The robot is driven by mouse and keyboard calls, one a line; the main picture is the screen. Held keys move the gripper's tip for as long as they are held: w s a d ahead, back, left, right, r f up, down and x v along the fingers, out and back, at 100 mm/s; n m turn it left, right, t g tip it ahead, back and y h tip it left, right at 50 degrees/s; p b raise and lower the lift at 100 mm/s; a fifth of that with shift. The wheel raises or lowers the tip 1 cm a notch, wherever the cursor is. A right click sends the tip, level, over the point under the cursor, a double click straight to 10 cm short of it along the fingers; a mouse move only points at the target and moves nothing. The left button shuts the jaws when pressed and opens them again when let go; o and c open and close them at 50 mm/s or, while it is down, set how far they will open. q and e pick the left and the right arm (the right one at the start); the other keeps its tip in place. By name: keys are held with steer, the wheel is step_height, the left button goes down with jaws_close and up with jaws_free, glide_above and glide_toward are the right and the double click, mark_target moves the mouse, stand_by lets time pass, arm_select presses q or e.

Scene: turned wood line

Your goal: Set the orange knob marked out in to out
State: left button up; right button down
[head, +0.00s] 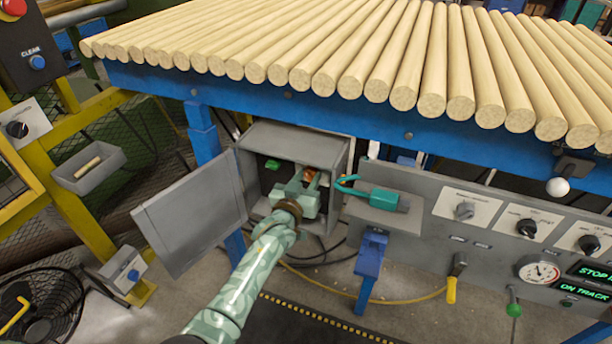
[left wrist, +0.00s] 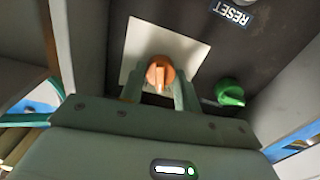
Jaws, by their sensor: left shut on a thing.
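The orange knob (left wrist: 160,71) sits on a pale square plate (left wrist: 140,45) on the back wall inside a grey cabinet. Its pointer ridge runs toward the bottom of the left wrist view. No "out" or "in" lettering is legible on the plate, whose lower part is hidden. My left gripper (left wrist: 160,92) reaches into the cabinet with one finger on each side of the knob, shut on it. In the head view, my left gripper (head: 304,182) covers most of the knob; only a little orange shows. My right gripper is not in view.
A green knob (left wrist: 229,92) is beside the orange one, near a RESET label (left wrist: 234,13). The cabinet door (head: 192,215) hangs open to the left. A teal tool (head: 382,197) lies on a grey ledge to the right. Wooden rods (head: 345,60) cover the line above.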

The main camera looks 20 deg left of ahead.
arm_select(q)
steer(key=shift+n+p, duration=0.45)
steer(key=shift+n, duration=0.65)
steer(key=shift+f, duration=0.1)
steer(key=o, duration=1)
